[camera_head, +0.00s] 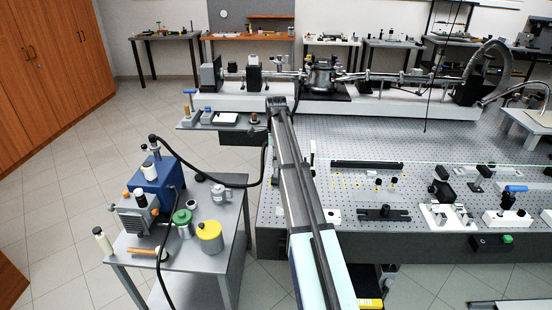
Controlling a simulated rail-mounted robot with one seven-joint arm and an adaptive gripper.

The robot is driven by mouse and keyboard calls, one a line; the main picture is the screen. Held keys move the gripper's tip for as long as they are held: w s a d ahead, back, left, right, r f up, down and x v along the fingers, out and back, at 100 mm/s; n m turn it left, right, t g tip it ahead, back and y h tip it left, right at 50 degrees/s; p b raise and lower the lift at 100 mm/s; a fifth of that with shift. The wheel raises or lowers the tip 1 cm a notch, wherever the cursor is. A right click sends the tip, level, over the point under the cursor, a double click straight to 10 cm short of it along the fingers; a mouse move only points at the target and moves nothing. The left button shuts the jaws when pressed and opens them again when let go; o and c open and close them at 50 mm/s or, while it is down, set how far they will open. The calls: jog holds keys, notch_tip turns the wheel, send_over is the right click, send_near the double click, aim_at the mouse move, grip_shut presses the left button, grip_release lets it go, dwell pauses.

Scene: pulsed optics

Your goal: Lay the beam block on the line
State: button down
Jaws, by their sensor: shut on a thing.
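My arm reaches up the middle of the picture from the bottom edge to a dark far end near the back left of the optical table (300,215). I cannot make out the jaws or anything held in them; the arm seems to hide them. A thin green line (450,164) runs across the right part of the table. A long black bar (367,165) lies on the table right of my arm. A flat black piece (383,214) lies nearer the front edge. I cannot tell which thing is the beam block.
A grey cart (236,181) with a blue pump (158,182) and a yellow-lidded can (210,236) stands left of my arm. White-based mounts (446,215) fill the table's front right. A raised beamline (320,78) crosses the back. The perforated tabletop behind the black bar is mostly clear.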

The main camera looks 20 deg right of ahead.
jog(key=shift+f, duration=0.25)
jog(key=shift+c, duration=1.2)
grip_release()
notch_tip(320, 180, up, 12)
